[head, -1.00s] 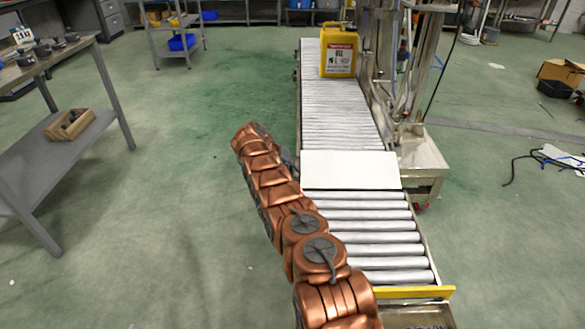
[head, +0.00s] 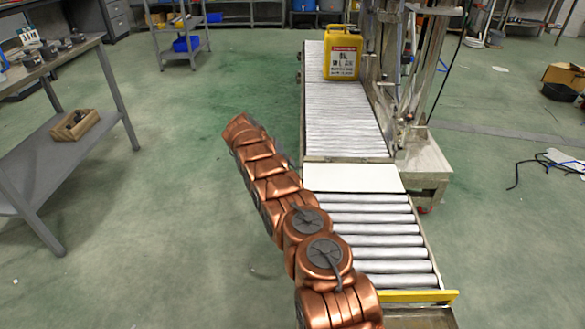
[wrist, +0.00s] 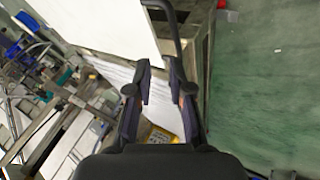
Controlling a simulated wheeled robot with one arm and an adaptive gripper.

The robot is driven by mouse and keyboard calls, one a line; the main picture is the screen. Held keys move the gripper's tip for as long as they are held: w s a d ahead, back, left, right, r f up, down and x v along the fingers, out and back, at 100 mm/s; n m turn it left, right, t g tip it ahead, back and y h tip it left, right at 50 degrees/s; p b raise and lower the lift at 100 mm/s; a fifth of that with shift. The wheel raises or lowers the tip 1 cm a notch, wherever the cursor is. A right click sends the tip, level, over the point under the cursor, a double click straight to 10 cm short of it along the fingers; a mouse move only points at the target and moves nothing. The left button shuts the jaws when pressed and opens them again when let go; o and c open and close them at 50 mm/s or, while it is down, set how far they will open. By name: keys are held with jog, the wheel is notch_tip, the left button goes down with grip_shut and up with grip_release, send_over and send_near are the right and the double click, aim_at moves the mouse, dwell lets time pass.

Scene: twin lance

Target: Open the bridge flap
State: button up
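The bridge flap is a plain white plate (head: 353,178) across the roller conveyor, between its near and far sections. In the wrist view a large white panel (wrist: 100,25), apparently the flap, fills the upper left. A dark curved handle (wrist: 176,22) stands at its right edge. My gripper (wrist: 158,62) is at that edge with its two dark fingers apart. The handle's lower end meets the right fingertip area; I cannot tell whether it lies between the fingers or only touches one. In the head view my copper arm hides the gripper, left of the flap.
A yellow canister (head: 342,52) stands on the far rollers; part of it shows between my fingers. A metal frame machine (head: 405,90) stands right of the conveyor. A yellow bar (head: 408,297) crosses the near end. The green floor on the left is open up to a grey table (head: 60,150).

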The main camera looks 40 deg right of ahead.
jog(key=v, duration=0.6)
jog(key=shift+r, duration=0.15)
jog(key=shift+a, duration=0.15)
